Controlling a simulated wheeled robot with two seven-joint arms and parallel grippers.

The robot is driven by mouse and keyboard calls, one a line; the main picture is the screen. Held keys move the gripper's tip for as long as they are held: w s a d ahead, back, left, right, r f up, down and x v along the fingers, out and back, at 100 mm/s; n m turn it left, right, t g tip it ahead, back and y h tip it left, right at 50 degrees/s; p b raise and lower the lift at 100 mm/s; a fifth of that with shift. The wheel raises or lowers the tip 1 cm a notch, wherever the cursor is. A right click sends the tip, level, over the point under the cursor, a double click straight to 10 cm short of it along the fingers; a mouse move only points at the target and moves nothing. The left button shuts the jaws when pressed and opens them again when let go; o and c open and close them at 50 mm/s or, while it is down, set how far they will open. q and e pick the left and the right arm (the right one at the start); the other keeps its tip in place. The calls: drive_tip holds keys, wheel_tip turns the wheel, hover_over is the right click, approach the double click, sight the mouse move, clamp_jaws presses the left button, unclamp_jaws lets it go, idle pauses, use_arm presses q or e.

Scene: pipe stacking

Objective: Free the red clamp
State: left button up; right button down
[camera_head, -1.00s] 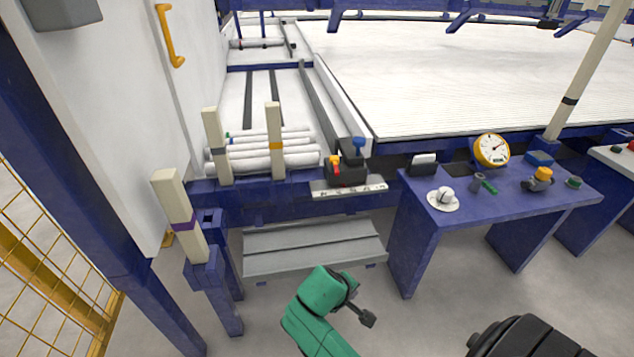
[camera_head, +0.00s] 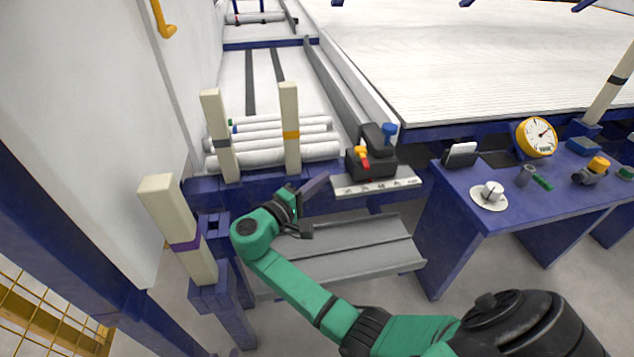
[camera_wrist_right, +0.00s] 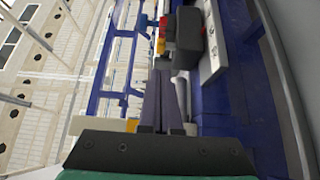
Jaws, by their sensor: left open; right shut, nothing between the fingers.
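A small red part (camera_head: 366,165) with a yellow piece above it sits at the front of a black block (camera_head: 378,142). I take it to be the red clamp; its exact shape is too small to tell. In the right wrist view the red part (camera_wrist_right: 166,20) is at the top, beside the black block (camera_wrist_right: 188,38). My right gripper (camera_head: 324,181) is left of the block, above the blue rail's front, its fingers pointing towards the block. The wrist view shows its fingers (camera_wrist_right: 163,76) together and empty, apart from the red part. My left gripper is out of view.
A marked grey strip (camera_head: 376,186) lies in front of the block, and a blue-topped part (camera_head: 388,132) stands behind. White pipes (camera_head: 270,157) lie behind beige posts (camera_head: 290,128). A blue table (camera_head: 500,217) with a gauge (camera_head: 537,137) stands right; a grey tray (camera_head: 350,250) lies below.

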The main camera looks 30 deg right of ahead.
sight(363, 158)
use_arm(q)
drive_tip(key=shift+f+b, duration=0.7)
drive_tip(key=shift+f, duration=0.25)
use_arm(e)
drive_tip(key=d, duration=0.9)
drive_tip(key=shift+d, duration=0.15)
